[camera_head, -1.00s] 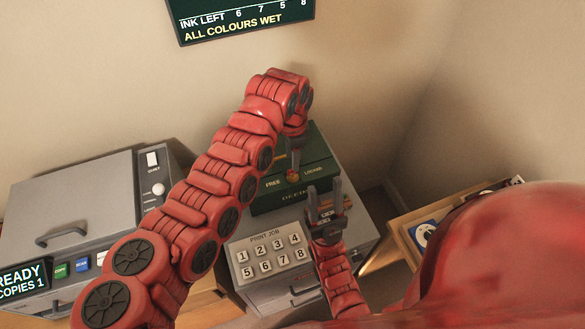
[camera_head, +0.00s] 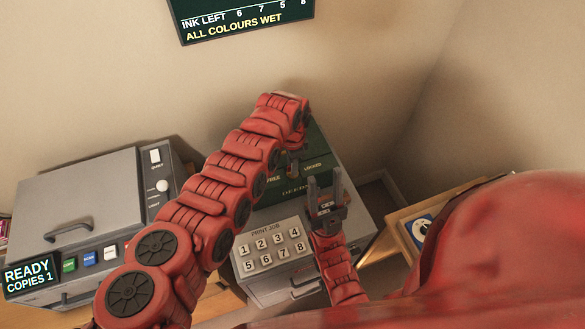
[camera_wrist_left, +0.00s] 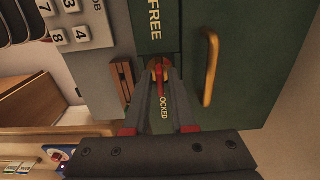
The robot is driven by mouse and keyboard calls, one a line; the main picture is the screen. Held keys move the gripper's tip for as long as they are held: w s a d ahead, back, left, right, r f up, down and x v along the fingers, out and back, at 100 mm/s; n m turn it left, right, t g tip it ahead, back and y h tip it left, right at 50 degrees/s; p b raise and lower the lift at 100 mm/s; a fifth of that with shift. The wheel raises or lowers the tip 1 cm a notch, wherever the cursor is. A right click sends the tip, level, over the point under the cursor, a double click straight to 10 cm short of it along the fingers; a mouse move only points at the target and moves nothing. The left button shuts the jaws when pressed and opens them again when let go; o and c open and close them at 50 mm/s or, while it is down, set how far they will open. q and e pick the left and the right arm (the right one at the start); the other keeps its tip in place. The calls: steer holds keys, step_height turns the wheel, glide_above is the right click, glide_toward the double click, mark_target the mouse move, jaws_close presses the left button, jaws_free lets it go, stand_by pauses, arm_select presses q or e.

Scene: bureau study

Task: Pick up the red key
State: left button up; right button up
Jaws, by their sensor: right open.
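The red key (camera_wrist_left: 161,88) shows in the left wrist view at a round brass-coloured lock on the dark green box (camera_wrist_left: 238,60), between the words FREE and LOCKED. My left gripper (camera_wrist_left: 160,70) has its two dark fingertips on either side of the key, very close to it; whether they grip it I cannot tell. In the head view my left gripper (camera_head: 294,167) points down at the green box (camera_head: 318,180), and the key is hidden there. My right gripper (camera_head: 325,190) is open and empty, pointing up in front of the box.
A grey machine with PRINT JOB number keys (camera_head: 270,245) stands in front of the box. A grey lidded machine (camera_head: 80,205) with a READY screen is at left. A wooden tray (camera_head: 405,235) is at right. A brass handle (camera_wrist_left: 210,68) stands beside the lock.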

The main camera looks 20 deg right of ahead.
arm_select(q)
jaws_close()
steer(key=shift+r, duration=0.1)
